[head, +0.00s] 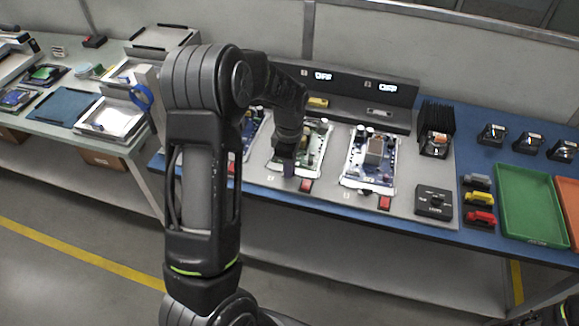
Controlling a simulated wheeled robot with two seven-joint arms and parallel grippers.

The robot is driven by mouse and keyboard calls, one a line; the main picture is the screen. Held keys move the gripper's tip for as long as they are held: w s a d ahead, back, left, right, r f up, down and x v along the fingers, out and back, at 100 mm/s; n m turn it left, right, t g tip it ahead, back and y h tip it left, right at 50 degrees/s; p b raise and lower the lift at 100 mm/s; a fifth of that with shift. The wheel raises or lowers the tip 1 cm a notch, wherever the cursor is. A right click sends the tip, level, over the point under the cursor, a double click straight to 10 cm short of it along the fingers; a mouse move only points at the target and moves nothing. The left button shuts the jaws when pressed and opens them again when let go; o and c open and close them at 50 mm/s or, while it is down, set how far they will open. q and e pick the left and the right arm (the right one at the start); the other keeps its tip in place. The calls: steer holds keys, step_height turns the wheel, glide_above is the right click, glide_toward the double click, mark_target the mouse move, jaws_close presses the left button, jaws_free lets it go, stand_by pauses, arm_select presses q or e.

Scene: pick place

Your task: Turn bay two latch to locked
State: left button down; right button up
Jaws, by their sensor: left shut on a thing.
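The bay two board (316,146) is a green circuit board in a pale frame, in the middle of the grey fixture plate in the head view. My left gripper (289,178) reaches down from above to the front edge of this board. It is shut on the bay two latch, which is mostly hidden behind the fingers, so its angle cannot be told.
A black switch box (433,202), coloured clips (480,200) and a green tray (530,205) lie further right.

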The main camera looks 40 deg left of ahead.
arm_select(q)
steer(key=shift+m, duration=0.5)
steer(key=m+b, duration=0.1)
steer(key=m, duration=0.2)
steer(key=shift+m+b, duration=0.3)
steer(key=shift+b, duration=0.05)
steer(key=m+b, duration=0.1)
steer(key=m, duration=0.3)
steer(key=shift+m, duration=0.3)
steer(key=m+b, duration=0.1)
steer(key=m, duration=0.3)
steer(key=m+b, duration=0.1)
steer(key=m, duration=0.3)
steer(key=shift+m, duration=0.3)
steer(key=c, duration=1.5)
jaws_free()
steer(key=shift+c, duration=0.2)
steer(key=shift+r, duration=0.15)
